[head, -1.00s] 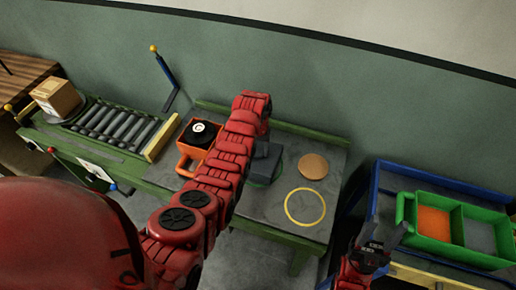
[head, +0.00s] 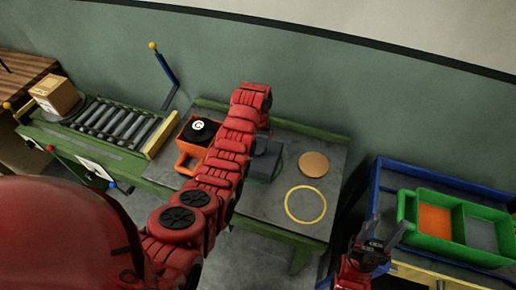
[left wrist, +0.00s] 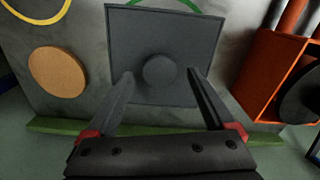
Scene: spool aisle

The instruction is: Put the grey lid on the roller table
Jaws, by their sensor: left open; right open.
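The grey lid (left wrist: 135,35) is a dark square plate with a round knob (left wrist: 160,71) at its middle. It lies on the grey-topped table, over part of a green ring. In the head view the lid (head: 266,163) is partly hidden by my left arm. My left gripper (left wrist: 161,76) is open, its fingers on either side of the knob in the left wrist view; contact cannot be told. The roller table (head: 112,126), with grey rollers in a green frame, stands at the left. My right gripper (head: 387,226) is open and empty, near the blue-framed stand.
An orange bin (head: 187,163) with a black spool stands between rollers and lid. A tan disc (head: 314,164) and a yellow ring (head: 305,220) are right of the lid. A cardboard box (head: 56,94) sits at the rollers' far left. A green tray (head: 408,207) is at right.

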